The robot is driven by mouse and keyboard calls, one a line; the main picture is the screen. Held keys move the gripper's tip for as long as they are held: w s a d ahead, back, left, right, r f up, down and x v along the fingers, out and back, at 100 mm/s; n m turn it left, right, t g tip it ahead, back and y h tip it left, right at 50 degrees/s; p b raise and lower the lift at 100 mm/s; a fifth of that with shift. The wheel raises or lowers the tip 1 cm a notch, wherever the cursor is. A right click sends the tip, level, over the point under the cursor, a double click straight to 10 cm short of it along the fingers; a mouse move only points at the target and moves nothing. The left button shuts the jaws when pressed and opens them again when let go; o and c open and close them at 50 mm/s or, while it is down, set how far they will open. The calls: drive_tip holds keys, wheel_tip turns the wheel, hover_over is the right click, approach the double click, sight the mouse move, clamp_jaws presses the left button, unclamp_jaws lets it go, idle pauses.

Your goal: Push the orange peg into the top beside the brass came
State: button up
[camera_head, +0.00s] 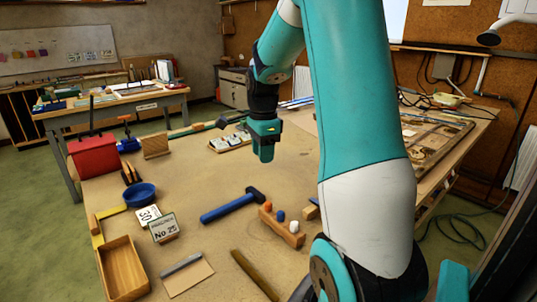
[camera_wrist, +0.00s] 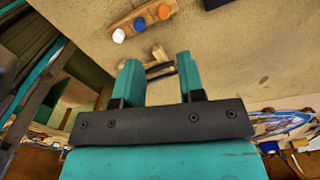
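The orange peg (camera_head: 267,206) stands at the far end of a wooden peg block (camera_head: 281,229) on the bench, in line with a blue peg (camera_head: 280,215) and a white peg (camera_head: 293,227). In the wrist view the orange peg (camera_wrist: 164,11) is at the top edge. My gripper (camera_head: 265,154) hangs above the bench, behind the peg block in the head view. In the wrist view my gripper (camera_wrist: 157,62) has its two teal fingers apart, and nothing is held between them. I cannot make out the brass came in either view.
A blue-handled hammer (camera_head: 232,205) lies left of the peg block. A small wooden piece (camera_head: 311,210) lies right of it. A framed panel (camera_head: 440,138) lies at the bench's right end, partly behind my arm. The bench centre is mostly clear.

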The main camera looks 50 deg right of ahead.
sight(268, 202)
drive_tip(key=shift+m, duration=0.6)
drive_tip(key=f, duration=0.6)
drive_tip(key=d+f+p, duration=0.1)
drive_tip(key=f, duration=0.5)
drive_tip(key=f+p, duration=0.1)
drive_tip(key=f, duration=0.4)
drive_tip(key=shift+s+d+f, duration=0.25)
drive_tip(key=shift+d+f, duration=0.05)
drive_tip(key=shift+f, duration=0.1)
drive_tip(key=shift+c, duration=0.4)
clamp_jaws()
